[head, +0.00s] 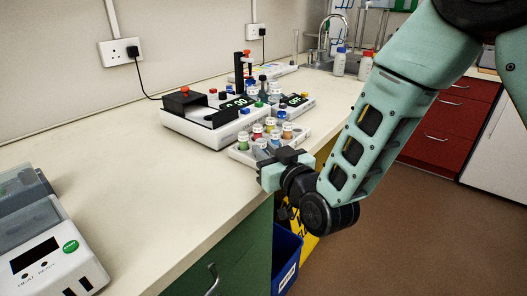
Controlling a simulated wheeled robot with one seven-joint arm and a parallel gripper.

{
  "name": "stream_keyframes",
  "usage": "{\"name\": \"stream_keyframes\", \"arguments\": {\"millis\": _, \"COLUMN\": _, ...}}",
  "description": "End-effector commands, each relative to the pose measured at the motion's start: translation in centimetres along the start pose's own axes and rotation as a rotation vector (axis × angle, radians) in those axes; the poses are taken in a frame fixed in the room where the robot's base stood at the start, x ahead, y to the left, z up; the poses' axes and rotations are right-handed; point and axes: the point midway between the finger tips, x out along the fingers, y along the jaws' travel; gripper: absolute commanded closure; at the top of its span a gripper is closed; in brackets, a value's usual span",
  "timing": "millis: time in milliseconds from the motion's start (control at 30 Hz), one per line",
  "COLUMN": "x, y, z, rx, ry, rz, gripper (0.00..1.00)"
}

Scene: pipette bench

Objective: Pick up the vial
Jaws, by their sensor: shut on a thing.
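Several small capped vials (257,131) with coloured bands stand upright in a white rack (241,156) near the bench's front edge. My gripper (270,156) is at the near right side of the rack, low among the closest vials. It is shut on a vial, which looks to be the pale-capped one (261,144) at its fingertips. The gripper body hides the fingertips and the lower part of that vial. I cannot tell whether the vial is clear of its slot.
A white instrument (192,126) with a display stands behind the rack. Another device (55,262) is at the bench's near left. A sink tap (328,30) and bottles (339,61) are at the back. The middle of the bench (130,175) is clear. A blue bin (287,250) stands below.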

Motion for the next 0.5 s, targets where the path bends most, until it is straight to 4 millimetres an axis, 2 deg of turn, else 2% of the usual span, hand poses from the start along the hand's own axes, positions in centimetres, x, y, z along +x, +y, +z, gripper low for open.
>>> {"name": "stream_keyframes", "arguments": {"millis": 267, "x": 0.0, "y": 0.0, "z": -2.2, "rx": 0.000, "ry": 0.004, "rz": 0.000, "gripper": 1.00}}
{"name": "stream_keyframes", "arguments": {"millis": 500, "x": 0.0, "y": 0.0, "z": -6.3, "rx": 0.000, "ry": 0.007, "rz": 0.001, "gripper": 1.00}}
